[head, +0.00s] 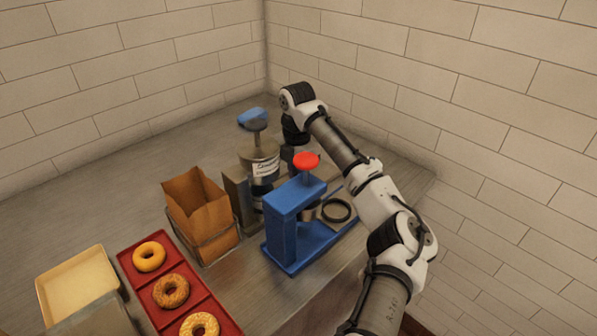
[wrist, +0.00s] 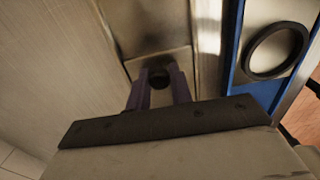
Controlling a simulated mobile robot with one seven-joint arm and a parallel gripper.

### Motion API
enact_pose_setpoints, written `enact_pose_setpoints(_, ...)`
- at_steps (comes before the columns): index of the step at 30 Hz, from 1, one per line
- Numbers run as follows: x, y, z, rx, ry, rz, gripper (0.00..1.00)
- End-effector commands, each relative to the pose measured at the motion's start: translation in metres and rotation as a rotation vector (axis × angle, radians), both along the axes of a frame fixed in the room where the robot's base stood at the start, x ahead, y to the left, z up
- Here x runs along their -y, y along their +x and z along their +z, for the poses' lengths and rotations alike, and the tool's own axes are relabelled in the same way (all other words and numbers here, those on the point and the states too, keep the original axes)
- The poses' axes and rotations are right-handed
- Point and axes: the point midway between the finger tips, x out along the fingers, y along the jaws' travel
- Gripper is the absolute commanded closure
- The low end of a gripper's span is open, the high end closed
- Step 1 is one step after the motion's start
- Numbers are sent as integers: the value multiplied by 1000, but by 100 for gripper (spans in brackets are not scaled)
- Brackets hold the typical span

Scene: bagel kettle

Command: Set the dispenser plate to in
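The dispenser (head: 258,170) stands on the counter in the head view, with a labelled body and a blue top. In the wrist view, a brown-grey metal plate (wrist: 160,62) lies ahead of my gripper (wrist: 158,84), with a small dark round knob (wrist: 158,77) at its near edge. I take this to be the dispenser plate. My two dark fingers are apart, one on each side of the knob. I cannot tell whether they touch or clamp it. In the head view my wrist points down behind the dispenser, and the fingertips are hidden.
A blue press (head: 283,238) with a red knob (head: 306,160) and a black ring (head: 336,210) stands close to the right of the dispenser. A paper bag (head: 197,205) in a wire holder stands left. A red tray (head: 133,258) holds several bagels. Brick walls close the back.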

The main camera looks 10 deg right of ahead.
Motion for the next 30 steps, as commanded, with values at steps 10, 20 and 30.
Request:
enact_pose_setpoints(10, -1, 0, -1, -1, -1, 2, 59)
enact_pose_setpoints(20, -1, 1, 27, 3, -1, 2, 59)
enact_pose_setpoints(30, 0, 1, 102, 2, -5, 1, 59)
